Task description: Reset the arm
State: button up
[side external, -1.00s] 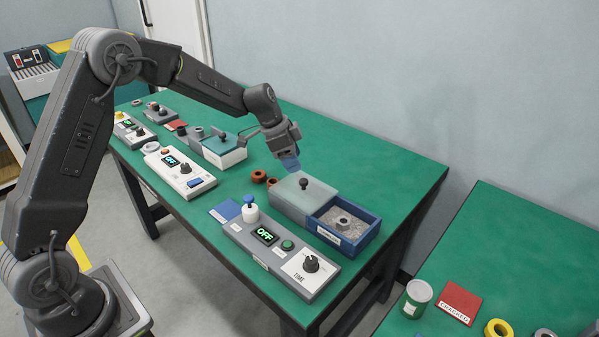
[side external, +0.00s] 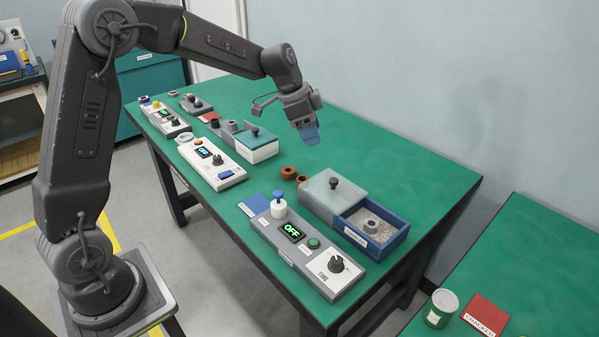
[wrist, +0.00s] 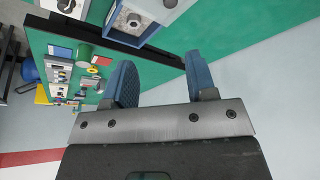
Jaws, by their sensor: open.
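My gripper (side external: 309,134) is raised above the green table (side external: 400,165), behind the blue box, with nothing between its fingers. In the wrist view, its two blue fingers (wrist: 160,85) stand apart. The blue box (side external: 397,238) has a grey ring on a grainy grey bed in its open half. Its frosted lid (side external: 318,196) with a dark knob covers the other half. In front of it is a grey control unit (side external: 268,228) with a green "OFF" display, a TIME dial and a white-and-blue plunger.
Brown rings (side external: 289,173) lie behind the lidded box. A white unit (side external: 207,168) and a teal-lidded box (side external: 262,150) stand farther left. A second green table (side external: 520,260) holds a green can (side external: 441,308) and a red "CRACKED" card (side external: 486,315). The back right of the main table is clear.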

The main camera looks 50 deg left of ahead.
jog(key=s+d+r+n+t+y, duration=0.1)
jog(key=s+d+r+n, duration=0.2)
jog(key=s, duration=0.5)
jog(key=s+d+r+n+y, duration=0.1)
jog(key=s+d+r, duration=0.1)
jog(key=s+r, duration=0.45)
jog(key=s+d+f+n+t+y, duration=0.1)
jog(key=s+f+n, duration=0.2)
jog(key=s, duration=1.2)
jog(key=shift+n, duration=0.7)
